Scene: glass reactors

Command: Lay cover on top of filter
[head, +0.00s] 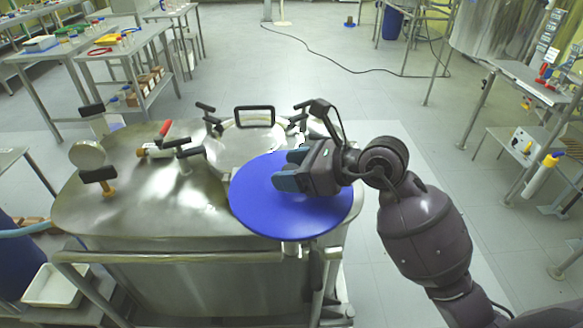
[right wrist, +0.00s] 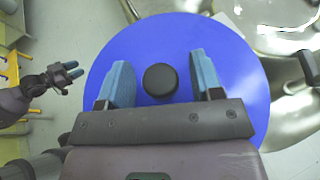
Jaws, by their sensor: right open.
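The cover looks to be the flat blue disc (head: 265,205) with a black knob (right wrist: 160,80) at its middle. In the head view it overlaps the right front edge of the big steel vessel (head: 120,215), which may be the filter. I cannot tell whether the disc touches it. My right gripper (head: 288,174) is over the disc, fingers apart. In the right wrist view its blue fingers (right wrist: 160,85) stand on either side of the knob with gaps. My left gripper (right wrist: 74,70) shows small in the right wrist view, away from the disc; its opening is unclear.
The vessel top carries a black-framed handle (head: 254,117), several black-handled clamps and a red-handled valve (head: 165,128). A metal rail (head: 180,256) runs along its front. A bench (head: 530,82) stands at the right, with clear floor between.

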